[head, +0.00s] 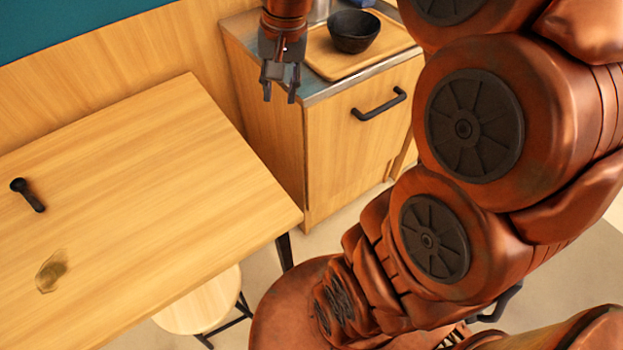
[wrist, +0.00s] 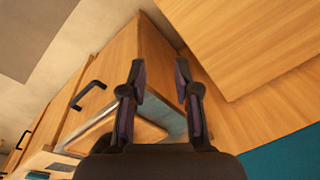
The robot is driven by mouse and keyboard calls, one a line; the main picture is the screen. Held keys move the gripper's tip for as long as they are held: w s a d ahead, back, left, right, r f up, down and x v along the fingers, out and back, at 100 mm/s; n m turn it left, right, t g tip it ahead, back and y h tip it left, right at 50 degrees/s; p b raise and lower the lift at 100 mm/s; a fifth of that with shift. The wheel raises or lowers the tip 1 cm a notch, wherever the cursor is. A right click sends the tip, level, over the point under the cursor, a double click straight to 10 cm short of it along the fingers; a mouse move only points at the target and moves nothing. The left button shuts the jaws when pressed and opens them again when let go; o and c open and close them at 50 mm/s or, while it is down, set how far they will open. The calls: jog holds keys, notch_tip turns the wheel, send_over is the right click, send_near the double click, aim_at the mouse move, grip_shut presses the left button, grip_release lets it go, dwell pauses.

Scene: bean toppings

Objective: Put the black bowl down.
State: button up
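The black bowl (head: 354,30) sits upright on a wooden tray (head: 328,65) on the counter in the head view. My gripper (head: 280,94) is to the left of the bowl, apart from it, in front of the counter's left corner. Its fingers point down and are spread with nothing between them. In the wrist view my gripper (wrist: 160,80) also shows two separated fingers and an empty gap.
The cabinet (head: 345,140) under the counter has a black handle (head: 379,105). My arm covers the right side.

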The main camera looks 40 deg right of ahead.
jog(key=s+a+f+n+g, duration=0.1)
jog(key=s+a+f+n, duration=0.1)
jog(key=s, duration=0.4)
jog(key=s+a+f+n+g, duration=0.1)
jog(key=s+a+f+n, duration=0.2)
jog(key=s, duration=0.4)
jog(key=s+a+f+n+g, duration=0.1)
jog(key=s+a+f+n, duration=0.1)
jog(key=s+f, duration=0.2)
jog(key=shift+s+a+f+n+h, duration=0.3)
jog(key=shift+s+a+f+h, duration=0.1)
jog(key=shift+s, duration=0.85)
